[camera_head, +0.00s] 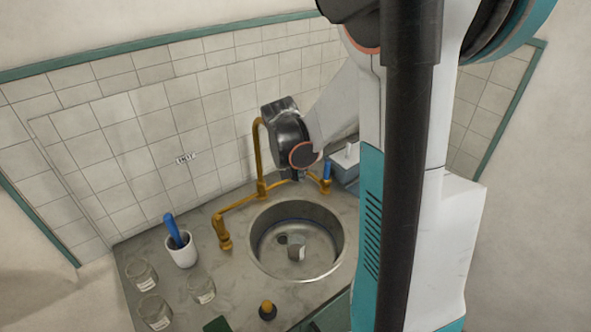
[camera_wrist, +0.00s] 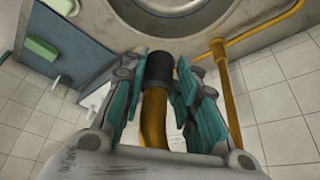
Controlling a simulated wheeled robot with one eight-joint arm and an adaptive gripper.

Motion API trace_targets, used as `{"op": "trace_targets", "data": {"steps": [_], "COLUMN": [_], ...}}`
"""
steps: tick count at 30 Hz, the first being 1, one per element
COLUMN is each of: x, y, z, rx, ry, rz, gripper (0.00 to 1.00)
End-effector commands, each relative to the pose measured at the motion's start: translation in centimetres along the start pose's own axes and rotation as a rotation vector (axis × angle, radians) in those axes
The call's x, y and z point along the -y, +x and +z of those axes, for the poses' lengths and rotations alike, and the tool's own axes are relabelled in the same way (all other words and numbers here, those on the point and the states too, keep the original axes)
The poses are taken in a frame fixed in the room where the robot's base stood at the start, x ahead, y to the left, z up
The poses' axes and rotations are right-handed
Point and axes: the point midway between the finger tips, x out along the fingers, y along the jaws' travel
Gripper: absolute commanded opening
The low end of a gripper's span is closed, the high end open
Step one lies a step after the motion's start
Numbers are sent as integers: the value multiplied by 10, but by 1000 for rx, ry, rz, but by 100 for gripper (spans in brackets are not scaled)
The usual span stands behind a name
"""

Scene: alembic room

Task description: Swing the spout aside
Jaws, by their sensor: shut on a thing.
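The brass spout (camera_head: 258,145) rises from the tap behind the round sink and bends over at its top. In the wrist view the spout (camera_wrist: 154,118) ends in a black tip (camera_wrist: 159,68) between the teal fingers of my gripper (camera_wrist: 160,88). The fingers are shut on it near this tip. In the head view my wrist hides the spout's outer end, and the fingers are mostly hidden. The tap's brass pipe (camera_head: 240,203) runs left to a valve (camera_head: 223,238); a blue handle (camera_head: 327,170) stands at its right.
The steel sink (camera_head: 338,250) holds a small cup (camera_head: 296,246). A white cup (camera_head: 182,255) with a blue-handled tool (camera_head: 172,228) and several glass jars (camera_head: 155,310) stand left. A blue-grey box (camera_head: 345,172) is at the right. The tiled wall (camera_head: 150,130) is close behind.

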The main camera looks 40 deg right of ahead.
Motion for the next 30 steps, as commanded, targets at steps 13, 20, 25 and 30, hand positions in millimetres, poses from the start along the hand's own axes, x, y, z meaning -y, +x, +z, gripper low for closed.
{"op": "trace_targets", "data": {"steps": [13,20,25,30], "x": [44,78,99,114], "y": [-16,-25,-29,-31], "z": [43,64,74,79], "rx": [3,3,4,4], "ry": [232,395,484,481], "rz": [96,164,200,198], "gripper": [0,0,0,0]}}
